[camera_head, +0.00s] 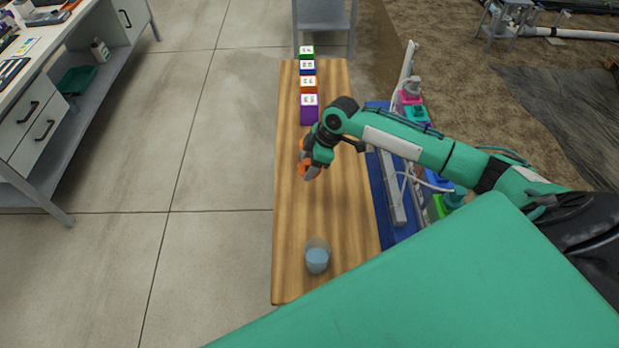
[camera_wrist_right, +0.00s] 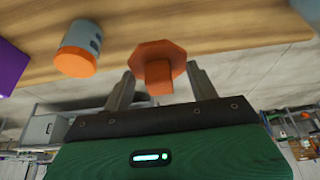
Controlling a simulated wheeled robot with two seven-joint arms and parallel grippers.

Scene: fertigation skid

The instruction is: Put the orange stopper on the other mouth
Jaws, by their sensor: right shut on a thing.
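The orange stopper (camera_wrist_right: 158,62), with a wide many-sided flange and a narrower knob, is between the fingers of my right gripper (camera_wrist_right: 162,88), which is shut on it. In the head view my right gripper (camera_head: 309,172) is over the wooden table, with orange showing at its fingers. A grey-blue cylinder with an orange end (camera_wrist_right: 78,48) stands close by in the wrist view; my gripper mostly hides it in the head view. A clear cup with bluish contents (camera_head: 317,258) stands near the table's front end, apart from the gripper. My left gripper is out of view.
On the wooden table (camera_head: 290,225), green (camera_head: 306,52), blue (camera_head: 307,67), orange (camera_head: 308,84) and purple (camera_head: 309,108) labelled blocks line the far end. A blue base with equipment (camera_head: 380,190) runs along the right edge. The table between gripper and cup is clear.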

